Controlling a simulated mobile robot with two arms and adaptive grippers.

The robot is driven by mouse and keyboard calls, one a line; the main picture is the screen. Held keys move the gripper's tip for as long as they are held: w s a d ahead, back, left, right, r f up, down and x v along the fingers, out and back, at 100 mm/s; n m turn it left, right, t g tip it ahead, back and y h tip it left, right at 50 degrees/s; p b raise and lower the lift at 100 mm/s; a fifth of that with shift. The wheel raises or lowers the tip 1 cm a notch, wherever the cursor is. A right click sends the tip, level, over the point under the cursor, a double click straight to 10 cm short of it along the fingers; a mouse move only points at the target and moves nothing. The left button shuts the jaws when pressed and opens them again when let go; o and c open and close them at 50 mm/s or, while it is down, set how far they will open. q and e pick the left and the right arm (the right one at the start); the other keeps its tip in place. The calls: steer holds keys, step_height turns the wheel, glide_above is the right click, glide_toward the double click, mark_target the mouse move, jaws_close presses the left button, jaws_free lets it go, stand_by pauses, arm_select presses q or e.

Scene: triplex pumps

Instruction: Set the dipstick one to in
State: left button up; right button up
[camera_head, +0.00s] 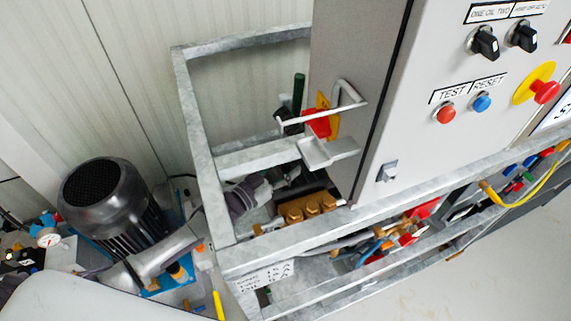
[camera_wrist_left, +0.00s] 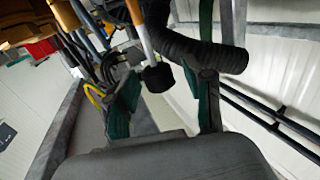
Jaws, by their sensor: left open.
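My left gripper (camera_head: 280,183) reaches through the galvanised frame, just left of the grey cabinet in the head view. In the left wrist view, its two green-padded fingers (camera_wrist_left: 163,103) stand apart and open. A thin rod with a black knob (camera_wrist_left: 157,78) at its end shows between and just beyond the fingers; it looks like the dipstick. I cannot tell whether a finger touches it. Its upper part is orange, beside brass-coloured pump parts. I cannot pick it out in the head view, where the gripper and frame crowd that spot. My right gripper is not in view.
The galvanised frame (camera_head: 205,170) closely surrounds my left arm. The grey cabinet (camera_head: 375,140) and its red-yellow switch (camera_head: 320,125) stand to the right. Brass pump parts (camera_head: 308,208) lie close by. A black corrugated hose (camera_wrist_left: 190,50) passes near the fingers. A dark motor (camera_head: 112,205) stands left.

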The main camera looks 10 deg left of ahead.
arm_select(q)
steer(key=shift+w+d, duration=0.1)
steer(key=shift+c, duration=0.2)
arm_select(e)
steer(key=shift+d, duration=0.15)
arm_select(q)
jaws_close()
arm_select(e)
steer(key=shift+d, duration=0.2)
arm_select(q)
step_height(320, 180, down, 5)
steer(key=b, duration=0.4)
steer(key=shift+f, duration=0.15)
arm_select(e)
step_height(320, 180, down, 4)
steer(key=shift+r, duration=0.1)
arm_select(q)
steer(key=shift+c, duration=0.8)
jaws_free()
steer(key=shift+o, duration=1)
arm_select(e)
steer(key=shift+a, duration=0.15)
